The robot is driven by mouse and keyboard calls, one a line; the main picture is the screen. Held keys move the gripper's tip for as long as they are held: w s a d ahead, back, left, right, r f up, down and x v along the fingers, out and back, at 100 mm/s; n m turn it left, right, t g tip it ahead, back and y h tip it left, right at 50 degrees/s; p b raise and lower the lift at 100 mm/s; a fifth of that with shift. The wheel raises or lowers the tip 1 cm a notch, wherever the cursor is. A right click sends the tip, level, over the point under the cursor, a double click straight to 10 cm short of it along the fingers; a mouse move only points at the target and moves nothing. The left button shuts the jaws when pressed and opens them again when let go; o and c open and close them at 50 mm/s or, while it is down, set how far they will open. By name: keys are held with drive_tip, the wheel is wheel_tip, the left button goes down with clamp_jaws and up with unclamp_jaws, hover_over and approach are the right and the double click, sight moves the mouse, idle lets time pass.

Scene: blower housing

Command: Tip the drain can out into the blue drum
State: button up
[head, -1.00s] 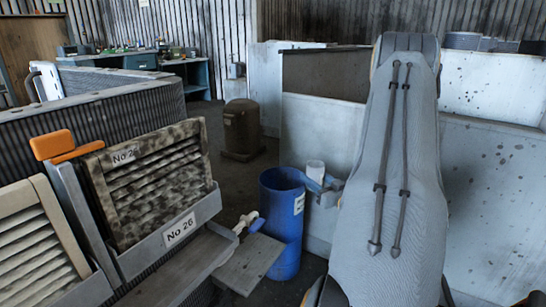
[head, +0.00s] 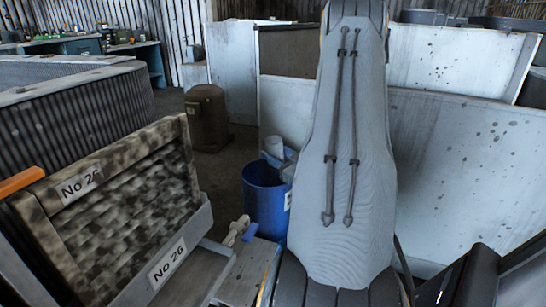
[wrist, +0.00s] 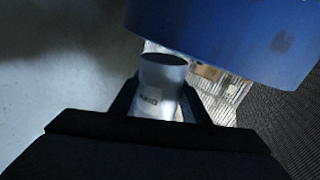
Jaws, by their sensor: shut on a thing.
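The drain can (head: 274,146) is a small pale grey cylinder, seen just above the far rim of the blue drum (head: 265,205) in the head view. The drum stands on the floor, partly hidden by my arm. In the wrist view my gripper (wrist: 158,98) is shut around the can (wrist: 162,78), with a dark finger on each side. The can has a small label and a dark open mouth. The blue drum's curved wall (wrist: 225,40) is close beside the can there. The can looks about upright; its contents cannot be seen.
Pale panels (head: 440,160) stand behind and right of the drum. A rack with a louvred filter marked No 26 (head: 125,205) stands at left. A small grey shelf (head: 243,275) with a pale-handled tool (head: 235,230) is in front of the drum. A brown bin (head: 207,118) stands farther back.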

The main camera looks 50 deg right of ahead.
drive_tip(key=shift+s+d+r+n+b, duration=0.15)
drive_tip(key=shift+d+n+b, duration=0.4)
drive_tip(key=shift+n+b, duration=0.6)
drive_tip(key=shift+d+n+b, duration=0.1)
drive_tip(key=shift+n+b, duration=0.2)
drive_tip(key=shift+n, duration=0.05)
drive_tip(key=shift+s+d+n+b, duration=0.1)
drive_tip(key=shift+d+n+b, duration=0.15)
drive_tip(key=shift+n+b, duration=0.7)
drive_tip(key=shift+d+n+b, duration=0.2)
drive_tip(key=shift+n+b, duration=0.55)
drive_tip(key=shift+b, duration=0.3)
drive_tip(key=shift+d+n+b, duration=0.2)
drive_tip(key=shift+n+b, duration=1.8)
drive_tip(key=shift+b, duration=0.85)
drive_tip(key=shift+a+n+b, duration=0.15)
drive_tip(key=shift+n+b, duration=0.95)
drive_tip(key=shift+n, duration=0.6)
drive_tip(key=shift+a+r+n+b, duration=0.2)
drive_tip(key=shift+r+n+b, duration=0.25)
drive_tip(key=shift+n, duration=0.5)
drive_tip(key=shift+a+r+n+b, duration=0.2)
drive_tip(key=shift+r+n+b, duration=0.25)
drive_tip(key=shift+n, duration=0.5)
